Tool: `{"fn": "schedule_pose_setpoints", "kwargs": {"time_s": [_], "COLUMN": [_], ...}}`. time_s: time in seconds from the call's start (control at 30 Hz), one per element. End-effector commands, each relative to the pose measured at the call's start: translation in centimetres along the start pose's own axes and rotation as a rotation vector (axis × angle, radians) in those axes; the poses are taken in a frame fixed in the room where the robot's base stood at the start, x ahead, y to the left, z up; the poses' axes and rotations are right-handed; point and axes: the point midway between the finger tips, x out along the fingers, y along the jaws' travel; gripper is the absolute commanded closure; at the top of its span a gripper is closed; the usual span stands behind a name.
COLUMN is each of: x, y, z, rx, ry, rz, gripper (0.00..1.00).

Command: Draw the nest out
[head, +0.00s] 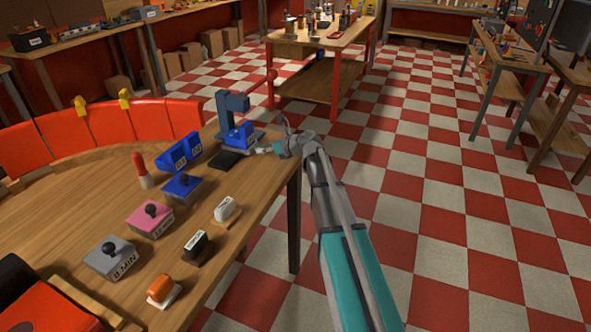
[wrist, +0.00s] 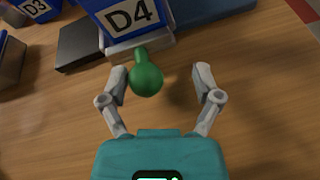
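A blue block marked D4 (wrist: 131,17) sits on a grey base at the top of the wrist view. In the head view a blue block (head: 239,138) sits at the foot of a blue press-like stand (head: 233,103), near the table's far right corner. A green ball knob (wrist: 146,81) on a short stem sticks out from the block's front towards me. My gripper (wrist: 161,80) is open, with one finger on each side of the knob. The knob is closer to the left finger; contact is not clear. In the head view my gripper (head: 279,149) is beside the block's right side.
A black pad (wrist: 80,45) lies left of the D4 block. Another blue block marked D3 (wrist: 35,8) is farther left. Pink (head: 150,219) and grey (head: 115,258) knobbed blocks stand along the wooden table (head: 90,215). The checkered floor to the right is open.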

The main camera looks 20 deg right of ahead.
Motion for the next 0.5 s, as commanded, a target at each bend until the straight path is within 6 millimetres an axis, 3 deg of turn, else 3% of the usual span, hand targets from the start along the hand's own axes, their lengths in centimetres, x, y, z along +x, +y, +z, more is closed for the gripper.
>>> {"fn": "schedule_pose_setpoints", "kwargs": {"time_s": [0.03,0.5], "x": [0.2,0.9], "y": [-1.1,-7.5], "z": [0.3,2.0], "rx": [0.001,0.0], "ry": [-0.001,-0.002], "rz": [-0.003,-0.003], "gripper": [0.22,0.22]}}
